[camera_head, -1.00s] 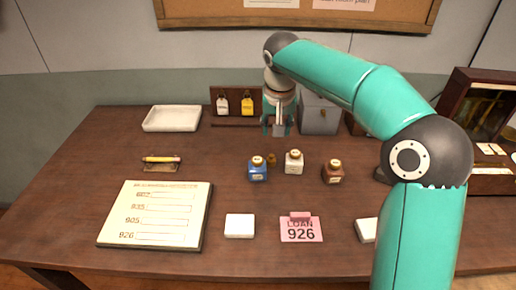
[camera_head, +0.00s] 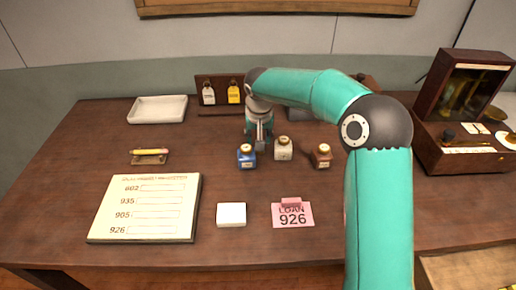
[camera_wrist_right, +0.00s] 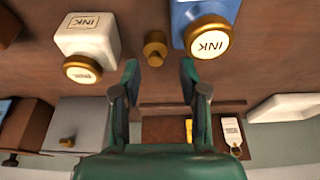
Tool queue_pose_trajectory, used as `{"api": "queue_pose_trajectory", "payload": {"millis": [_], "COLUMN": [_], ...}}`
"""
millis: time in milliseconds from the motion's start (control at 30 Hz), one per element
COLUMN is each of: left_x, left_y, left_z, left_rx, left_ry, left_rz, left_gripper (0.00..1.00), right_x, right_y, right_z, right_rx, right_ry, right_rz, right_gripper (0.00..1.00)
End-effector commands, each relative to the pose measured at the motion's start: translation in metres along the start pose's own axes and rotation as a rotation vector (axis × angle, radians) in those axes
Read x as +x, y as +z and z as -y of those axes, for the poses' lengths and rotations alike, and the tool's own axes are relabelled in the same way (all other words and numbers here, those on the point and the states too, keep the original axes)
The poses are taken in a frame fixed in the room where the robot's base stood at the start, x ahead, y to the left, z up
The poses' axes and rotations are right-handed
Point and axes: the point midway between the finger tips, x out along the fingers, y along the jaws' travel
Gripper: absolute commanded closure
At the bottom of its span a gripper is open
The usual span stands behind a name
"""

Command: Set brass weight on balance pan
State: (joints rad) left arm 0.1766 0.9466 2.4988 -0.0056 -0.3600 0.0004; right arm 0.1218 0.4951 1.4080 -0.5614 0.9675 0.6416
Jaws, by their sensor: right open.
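The small brass weight (camera_wrist_right: 155,47) stands on the desk between the white and blue ink bottles in the right wrist view. It lies just beyond my open right fingertips (camera_wrist_right: 159,70), in line with the gap between them, and nothing is held. In the head view my right gripper (camera_head: 261,142) is low behind the bottles and hides the weight. An open wooden case (camera_head: 433,142) at the right appears to hold the balance, with brassy parts inside. I cannot clearly make out its pan. My left gripper is not in view.
A blue ink bottle (camera_head: 246,156), a white one (camera_head: 283,149) and a brown one (camera_head: 321,156) stand close to the gripper. The ledger board (camera_head: 146,235), white block (camera_head: 231,214) and pink loan card (camera_head: 292,215) lie in front. A white tray (camera_head: 157,109) sits back left.

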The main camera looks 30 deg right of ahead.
Motion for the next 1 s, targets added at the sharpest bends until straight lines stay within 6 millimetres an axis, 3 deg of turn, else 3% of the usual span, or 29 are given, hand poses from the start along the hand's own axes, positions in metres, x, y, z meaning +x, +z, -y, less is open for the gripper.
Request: {"api": "queue_pose_trajectory", "payload": {"millis": [300, 567, 833, 1000], "left_x": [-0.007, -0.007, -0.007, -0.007], "left_y": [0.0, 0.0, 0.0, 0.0], "left_z": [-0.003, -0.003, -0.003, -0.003], "left_rx": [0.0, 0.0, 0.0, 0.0], "left_ry": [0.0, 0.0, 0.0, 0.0], "left_rz": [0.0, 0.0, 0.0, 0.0], "left_gripper": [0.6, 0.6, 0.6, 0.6], "right_x": [0.041, 0.043, 0.043, 0.043], "right_y": [0.001, 0.0, 0.0, 0.0], "right_z": [-0.003, -0.003, -0.003, -0.003], "right_rx": [0.001, 0.001, 0.001, 0.001], "right_ry": [0.001, 0.001, 0.001, 0.0], "right_rz": [0.003, 0.001, 0.001, 0.0], "right_gripper": [0.57, 0.57, 1.0, 1.0]}}
